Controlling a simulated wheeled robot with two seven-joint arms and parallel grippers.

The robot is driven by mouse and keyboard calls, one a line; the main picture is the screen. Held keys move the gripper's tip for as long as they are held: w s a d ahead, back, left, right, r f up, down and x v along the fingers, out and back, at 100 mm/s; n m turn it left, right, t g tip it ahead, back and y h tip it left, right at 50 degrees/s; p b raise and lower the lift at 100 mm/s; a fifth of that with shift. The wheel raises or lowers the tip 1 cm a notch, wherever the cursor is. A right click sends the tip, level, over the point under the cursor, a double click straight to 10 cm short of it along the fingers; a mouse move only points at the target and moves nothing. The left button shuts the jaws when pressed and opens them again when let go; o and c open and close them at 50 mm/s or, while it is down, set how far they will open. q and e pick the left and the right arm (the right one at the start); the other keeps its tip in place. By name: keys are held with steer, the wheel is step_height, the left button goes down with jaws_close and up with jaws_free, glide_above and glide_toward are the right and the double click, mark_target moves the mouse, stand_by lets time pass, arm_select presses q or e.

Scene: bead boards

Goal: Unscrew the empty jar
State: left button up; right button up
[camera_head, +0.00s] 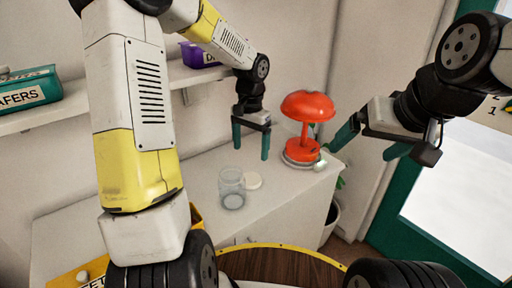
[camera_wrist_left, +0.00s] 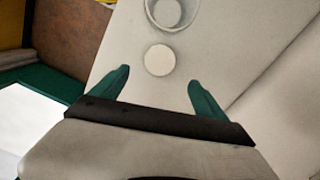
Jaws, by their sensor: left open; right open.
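A clear, empty glass jar (camera_head: 232,190) stands upright on the white counter, with its mouth uncovered. A round pale lid (camera_head: 253,181) lies flat on the counter just to the right of the jar. In the left wrist view the lid (camera_wrist_left: 159,60) lies between and beyond the fingertips, and part of the jar (camera_wrist_left: 172,14) shows at the top edge. My left gripper (camera_head: 251,138) is open and empty, above the counter behind the lid; its green fingers also show in the wrist view (camera_wrist_left: 158,84). My right gripper (camera_head: 366,146) is open and empty at the right, away from the jar.
A red lamp (camera_head: 306,112) stands at the counter's right end, near my right gripper. A shelf (camera_head: 185,75) on the wall holds a green wafers box (camera_head: 30,92) and a purple box (camera_head: 196,56). A round wooden surface (camera_head: 280,264) is at the front. The counter (camera_head: 285,195) right of the lid is clear.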

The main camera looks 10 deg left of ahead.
arm_select(q)
steer(key=s+a+r+n+t+h, duration=0.1)
steer(key=s+r+n+t, duration=0.1)
steer(key=s+r, duration=0.6)
steer(key=s+a+r+n+t+h, duration=0.1)
steer(key=s+r+t, duration=0.3)
steer(key=s+r, duration=0.4)
steer(key=s+n, duration=0.1)
steer(key=s, duration=0.3)
steer(key=shift+s+a+r+n+t, duration=0.15)
steer(key=shift+s+a+n+t, duration=0.15)
steer(key=shift+n, duration=0.1)
